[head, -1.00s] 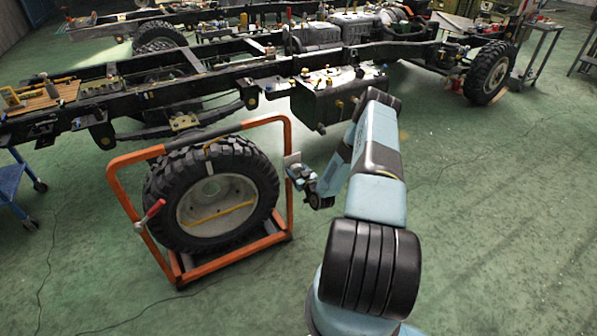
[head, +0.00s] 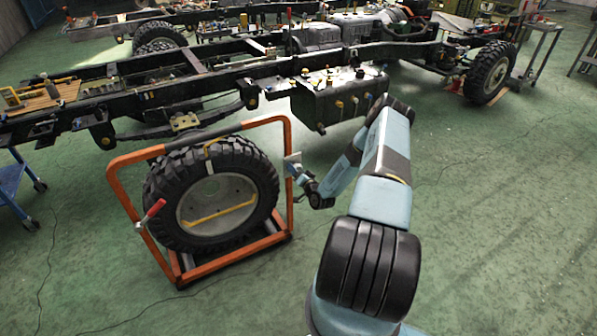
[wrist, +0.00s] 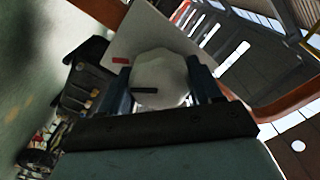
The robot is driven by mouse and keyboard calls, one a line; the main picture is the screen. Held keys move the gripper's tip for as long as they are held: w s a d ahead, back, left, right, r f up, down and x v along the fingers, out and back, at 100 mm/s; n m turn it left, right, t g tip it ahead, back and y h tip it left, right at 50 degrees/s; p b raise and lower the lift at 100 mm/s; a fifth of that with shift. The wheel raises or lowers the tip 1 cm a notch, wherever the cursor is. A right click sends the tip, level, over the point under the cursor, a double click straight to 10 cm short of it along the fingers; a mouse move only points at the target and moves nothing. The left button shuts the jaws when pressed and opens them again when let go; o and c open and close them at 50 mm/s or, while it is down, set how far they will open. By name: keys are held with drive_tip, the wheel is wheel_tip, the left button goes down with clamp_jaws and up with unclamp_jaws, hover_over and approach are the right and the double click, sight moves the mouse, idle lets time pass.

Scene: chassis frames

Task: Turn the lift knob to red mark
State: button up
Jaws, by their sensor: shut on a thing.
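The lift knob (wrist: 165,72) is a pale faceted knob with a black pointer line on its face. It sits between the two dark fingers of my gripper (wrist: 160,88) in the wrist view, and the gripper is shut on it. The pointer line lies on the knob's lower left side. Behind the knob is a light plate (wrist: 135,38) with a red mark (wrist: 119,60) left of the knob, higher in the picture than the pointer. In the head view, the plate (head: 292,160) is at the right post of the orange frame, with my gripper (head: 298,170) against it; the knob is hidden there.
The orange frame (head: 128,203) holds a large upright tyre (head: 262,181) beside my gripper. A red-handled lever (head: 154,210) is on its left post. A truck chassis (head: 215,88) stretches behind. Green floor is clear to the right.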

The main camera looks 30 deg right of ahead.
drive_tip(key=shift+w+d+r+m, duration=0.1)
drive_tip(key=shift+d+r+m, duration=0.1)
drive_tip(key=shift+d+m, duration=0.3)
drive_tip(key=o, duration=0.7)
drive_tip(key=shift+o, duration=1.4)
drive_tip(key=shift+a+f, duration=0.1)
drive_tip(key=shift+a, duration=0.15)
drive_tip(key=s, duration=1.4)
drive_tip(key=shift+d+f, duration=0.1)
drive_tip(key=shift+d, duration=0.15)
